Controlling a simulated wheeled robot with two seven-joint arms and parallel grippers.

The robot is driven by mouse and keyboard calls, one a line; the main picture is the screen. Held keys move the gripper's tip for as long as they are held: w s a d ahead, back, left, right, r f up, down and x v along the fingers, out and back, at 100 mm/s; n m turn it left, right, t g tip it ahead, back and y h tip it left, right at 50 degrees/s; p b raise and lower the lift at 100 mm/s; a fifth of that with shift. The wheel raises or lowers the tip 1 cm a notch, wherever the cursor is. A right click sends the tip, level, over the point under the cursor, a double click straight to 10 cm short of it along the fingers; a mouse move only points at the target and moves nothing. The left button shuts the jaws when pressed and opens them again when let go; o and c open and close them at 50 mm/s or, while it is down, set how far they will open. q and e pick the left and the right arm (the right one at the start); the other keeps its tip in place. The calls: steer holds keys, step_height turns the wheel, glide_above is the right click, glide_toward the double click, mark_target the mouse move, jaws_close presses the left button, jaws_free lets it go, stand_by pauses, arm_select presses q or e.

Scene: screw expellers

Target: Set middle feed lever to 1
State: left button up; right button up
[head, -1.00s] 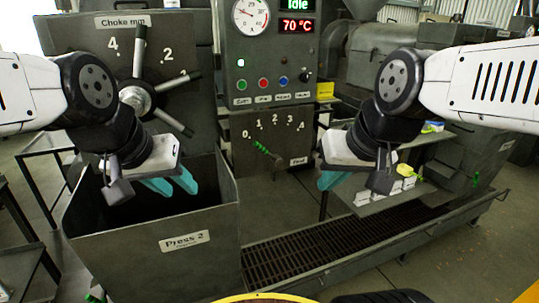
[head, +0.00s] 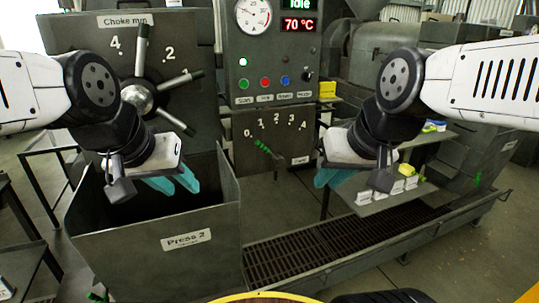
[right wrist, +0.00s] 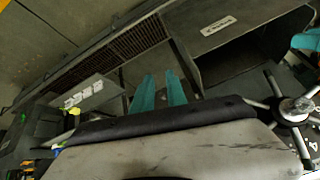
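The feed lever (head: 264,148) with a green grip is on the grey front panel of the press marked "Press 2". Its grip points up and left, toward the 0 end of the 0 to 4 scale (head: 276,123). The lever is not clearly seen in that view.
The choke wheel (head: 138,98) with long spokes stands behind my left arm. The Press 2 bin (head: 150,245) is below my left gripper. Coloured buttons (head: 264,82) sit above the feed scale.

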mark_target(263, 149)
steer(key=o, duration=0.4)
steer(key=w, duration=0.5)
steer(key=w+a+n+t, duration=0.1)
steer(key=w, duration=0.4)
steer(key=w+a+r+n+t, duration=0.1)
steer(key=w, duration=0.4)
steer(key=shift+a, duration=0.25)
steer(key=w+a+f+n+t, duration=0.1)
steer(key=w+a+f+t, duration=0.1)
steer(key=w, duration=0.6)
steer(key=w+a+f+n+t, duration=0.1)
steer(key=w+a+n+t, duration=0.1)
steer(key=w, duration=0.7)
steer(key=w+a+f+n+t+h, duration=0.1)
steer(key=w+a+f+n+t, duration=0.15)
steer(key=w+f, duration=0.55)
steer(key=w+a+f+n+t, duration=0.1)
steer(key=w+a+f+t, duration=0.15)
steer(key=w+f, duration=0.45)
steer(key=shift+t, duration=0.4)
steer(key=shift+w+d+f, duration=0.1)
steer(key=shift+w+f, duration=0.3)
steer(key=shift+w, duration=0.55)
steer(key=shift+w+f, duration=0.4)
steer(key=shift+w, duration=0.6)
steer(key=shift+w+d+f, duration=0.1)
steer(key=shift+w+f, duration=0.3)
steer(key=shift+w, duration=0.55)
jaws_close()
